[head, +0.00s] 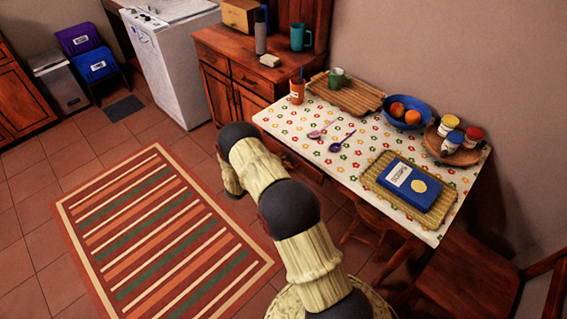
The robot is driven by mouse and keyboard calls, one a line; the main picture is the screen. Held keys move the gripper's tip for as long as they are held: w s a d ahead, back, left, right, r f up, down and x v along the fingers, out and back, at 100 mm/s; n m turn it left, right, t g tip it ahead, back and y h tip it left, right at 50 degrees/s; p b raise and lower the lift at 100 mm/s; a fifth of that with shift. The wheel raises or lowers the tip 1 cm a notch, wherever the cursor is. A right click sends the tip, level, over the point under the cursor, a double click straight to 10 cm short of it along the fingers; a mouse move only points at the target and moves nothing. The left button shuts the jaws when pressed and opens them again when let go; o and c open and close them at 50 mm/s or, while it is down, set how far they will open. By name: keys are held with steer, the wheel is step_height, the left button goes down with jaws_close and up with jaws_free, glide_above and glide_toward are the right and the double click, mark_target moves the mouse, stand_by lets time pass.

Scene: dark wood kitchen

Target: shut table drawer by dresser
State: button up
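The table (375,158) has a white cloth with a flower print and stands along the right wall. The wooden dresser (222,88) stands beyond its far left end. My arm reaches from the bottom centre towards the table's left front side and bends down there. My gripper cannot be seen, so whether it touches anything is hidden.
A wooden chair (466,283) stands at the lower right, and another wooden seat (372,222) is partly under the table's front. A striped rug (165,240) lies on open floor to the left. A blue book (408,186), fruit bowl (405,113) and orange cup (297,91) are on the table.

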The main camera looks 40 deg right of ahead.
mark_target(291, 156)
jaws_close()
stand_by(0.6)
steer(key=x, duration=0.2)
steer(key=r+x, duration=0.1)
steer(key=x, duration=0.1)
steer(key=shift+d+f, duration=0.1)
steer(key=shift+d, duration=0.15)
jaws_free()
steer(key=v, duration=1.2)
